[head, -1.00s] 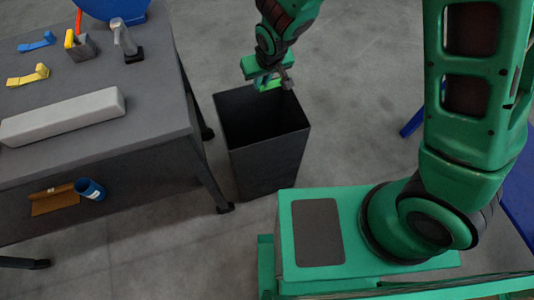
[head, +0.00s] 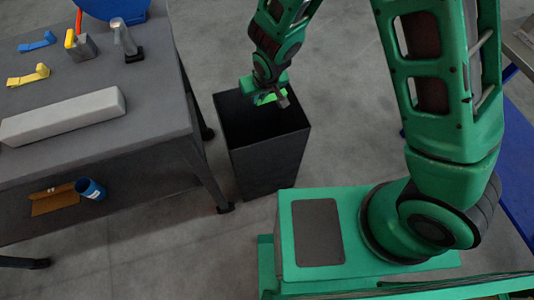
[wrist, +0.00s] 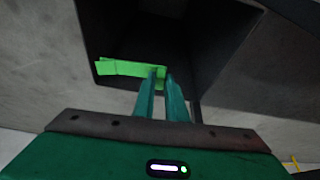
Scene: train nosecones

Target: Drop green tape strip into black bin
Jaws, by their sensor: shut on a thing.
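The black bin (head: 265,165) stands on the floor to the right of the table. Its open top faces up. My gripper (head: 283,99) is over the far part of the bin's opening. In the wrist view my gripper (wrist: 162,76) is shut on the green tape strip (wrist: 125,68), which sticks out to the left of the fingertips. The dark bin (wrist: 200,40) opening lies beyond the strip in that view. The strip also shows as a bright green patch in the head view (head: 265,98). I cannot tell how far above the rim it is.
The grey table (head: 150,95) holds a long pale block (head: 62,117), a blue strip (head: 37,42), a yellow strip (head: 29,75) and a tape dispenser (head: 82,46). A blue cup (head: 90,189) sits on a lower level.

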